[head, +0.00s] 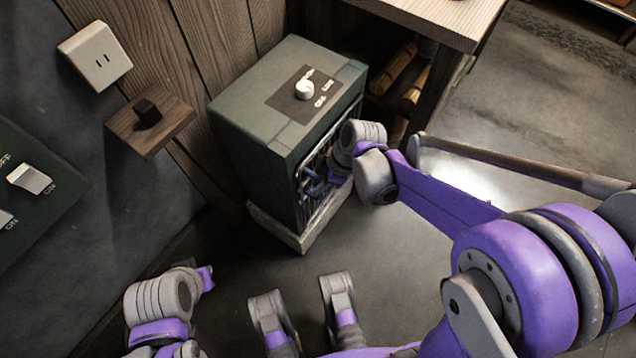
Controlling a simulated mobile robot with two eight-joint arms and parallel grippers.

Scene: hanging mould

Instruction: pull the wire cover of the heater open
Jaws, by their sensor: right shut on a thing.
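The heater (270,105) is a dark green box with a white knob on top, standing on a pale base. Its wire cover (300,190) is a grid of thin metal bars on the face toward the lower right, partly hidden by my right wrist. My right gripper (314,181) is at this cover, shut on its wire; the fingertips are small and partly hidden among the bars. The cover appears to lie close against the heater, though its exact angle is hard to tell. My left gripper (206,278) shows only in part near the bottom left, away from the heater; its jaws are unclear.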

